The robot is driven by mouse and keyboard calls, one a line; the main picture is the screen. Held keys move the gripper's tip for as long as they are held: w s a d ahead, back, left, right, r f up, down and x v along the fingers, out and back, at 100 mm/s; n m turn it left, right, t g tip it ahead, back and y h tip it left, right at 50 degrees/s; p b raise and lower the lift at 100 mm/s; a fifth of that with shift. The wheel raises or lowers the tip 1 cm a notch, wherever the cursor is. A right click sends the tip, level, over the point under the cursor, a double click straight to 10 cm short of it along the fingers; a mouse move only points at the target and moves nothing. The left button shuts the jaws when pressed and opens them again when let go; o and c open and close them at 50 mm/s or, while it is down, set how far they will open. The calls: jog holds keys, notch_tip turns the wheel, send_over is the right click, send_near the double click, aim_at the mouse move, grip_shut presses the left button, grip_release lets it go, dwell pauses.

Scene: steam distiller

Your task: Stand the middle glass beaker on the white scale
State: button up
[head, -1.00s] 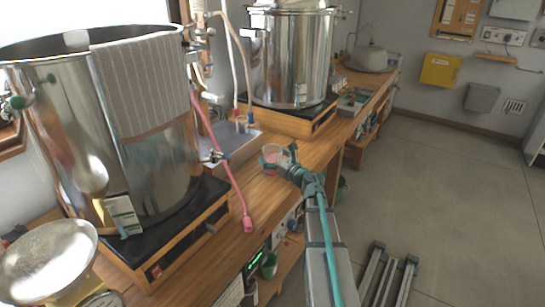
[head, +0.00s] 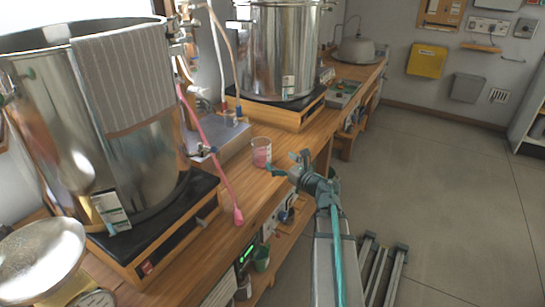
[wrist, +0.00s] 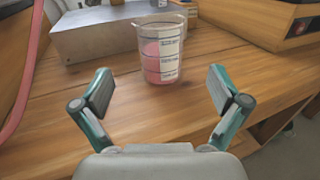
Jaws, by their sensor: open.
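A clear glass beaker with pink contents and dark graduation marks (head: 262,153) stands upright on the wooden bench, near its front edge. It also shows in the wrist view (wrist: 161,52), centred beyond the fingertips. My gripper (head: 287,163) is open and empty, just right of the beaker and apart from it. In the wrist view its two teal fingers (wrist: 160,88) are spread wide, with bare bench between them and the beaker. A scale with a round metal pan (head: 40,257) and a pale body stands at the lower left, partly cut off by the frame.
A large steel pot (head: 150,165) on a black-topped wooden base stands between the scale and the beaker. A pink hose (head: 222,180) hangs over the bench. A grey metal box (head: 222,140) and a second pot (head: 275,55) stand behind the beaker.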

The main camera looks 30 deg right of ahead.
jog(key=shift+o, duration=0.2)
jog(key=shift+s+d, duration=0.1)
jog(key=shift+s, duration=0.45)
jog(key=shift+r, duration=0.1)
